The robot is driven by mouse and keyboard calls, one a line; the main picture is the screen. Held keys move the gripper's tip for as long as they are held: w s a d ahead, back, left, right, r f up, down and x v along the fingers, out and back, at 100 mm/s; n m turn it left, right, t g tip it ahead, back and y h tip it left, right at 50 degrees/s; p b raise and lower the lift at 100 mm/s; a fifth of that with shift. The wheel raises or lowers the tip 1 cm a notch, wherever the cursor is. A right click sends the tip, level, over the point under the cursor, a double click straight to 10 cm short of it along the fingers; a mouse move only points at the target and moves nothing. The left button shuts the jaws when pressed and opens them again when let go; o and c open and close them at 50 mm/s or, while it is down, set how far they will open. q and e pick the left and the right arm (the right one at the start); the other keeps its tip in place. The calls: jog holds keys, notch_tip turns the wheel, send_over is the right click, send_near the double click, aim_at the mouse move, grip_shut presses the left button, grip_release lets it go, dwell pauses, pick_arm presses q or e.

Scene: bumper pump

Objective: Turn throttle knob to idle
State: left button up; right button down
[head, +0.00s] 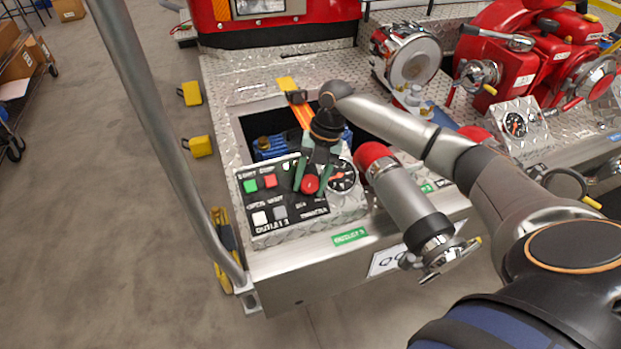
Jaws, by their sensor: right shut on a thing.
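A control panel (260,210) sits on the front left of the bumper deck. It carries a green button (250,186), a red button (270,181), a white button (260,218) and a grey button (280,212). The red throttle knob (310,184) is at the panel's upper right. My right gripper (312,183) points down at it, with its two green-edged fingers shut on the knob from either side. The knob's pointer and the labels near it are too small or covered to read. My left gripper is not in view.
A round gauge (342,176) stands just right of the fingers. A metal outlet with a capped end (432,240) juts out in front. An open well with an orange strap (300,112) lies behind the panel. A grey post (165,140) rises at the left.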

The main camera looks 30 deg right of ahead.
jog(key=shift+s+a+f+n, duration=0.1)
jog(key=shift+f+n, duration=0.05)
jog(key=shift+n, duration=0.15)
jog(key=shift+c, duration=1.3)
grip_release()
jog(key=v, duration=1.2)
jog(key=shift+r, duration=0.35)
